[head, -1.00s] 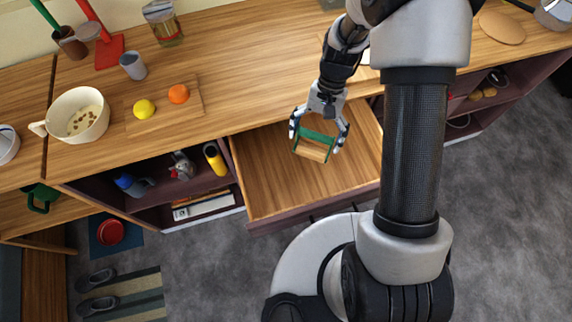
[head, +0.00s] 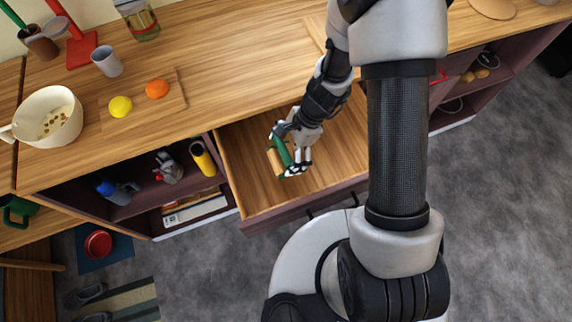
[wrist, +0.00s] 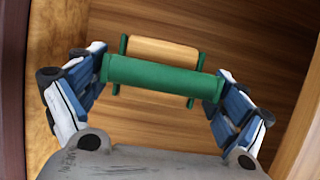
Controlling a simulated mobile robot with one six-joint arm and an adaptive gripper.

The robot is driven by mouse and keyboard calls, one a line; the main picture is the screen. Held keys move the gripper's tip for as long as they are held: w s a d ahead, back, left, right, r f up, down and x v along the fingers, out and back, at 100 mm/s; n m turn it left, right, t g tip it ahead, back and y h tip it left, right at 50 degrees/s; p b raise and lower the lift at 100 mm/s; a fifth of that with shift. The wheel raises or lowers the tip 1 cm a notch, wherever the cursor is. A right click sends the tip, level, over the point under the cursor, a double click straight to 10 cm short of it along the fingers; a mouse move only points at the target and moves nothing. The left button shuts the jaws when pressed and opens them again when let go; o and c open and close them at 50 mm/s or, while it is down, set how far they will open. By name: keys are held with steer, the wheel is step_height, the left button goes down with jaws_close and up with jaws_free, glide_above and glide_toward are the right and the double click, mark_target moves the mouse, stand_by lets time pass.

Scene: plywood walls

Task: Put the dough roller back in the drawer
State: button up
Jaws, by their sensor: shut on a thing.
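The dough roller has a green handle and frame with a pale wooden cylinder; it shows in the wrist view as the dough roller (wrist: 160,76) and in the head view (head: 284,153). My gripper (head: 288,150) is shut on the green handle, one finger at each end, as the wrist view (wrist: 160,90) shows. The open drawer (head: 240,190) has an empty wooden floor. The roller is over or inside the drawer, near its left part; I cannot tell whether it touches the floor.
The countertop (head: 220,60) lies behind the drawer. A cutting board (head: 150,118) with a lemon (head: 121,106) and an orange (head: 157,88) is left of it. Open shelves with a yellow cylinder (head: 203,158) are left of the drawer. The drawer's right side is clear.

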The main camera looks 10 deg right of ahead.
steer(key=shift+f+b, duration=1.25)
steer(key=shift+f, duration=2)
steer(key=shift+f, duration=0.2)
steer(key=shift+f+b, duration=0.5)
steer(key=shift+b, duration=0.2)
steer(key=c, duration=0.4)
steer(key=o, duration=1.1)
steer(key=shift+r, duration=0.2)
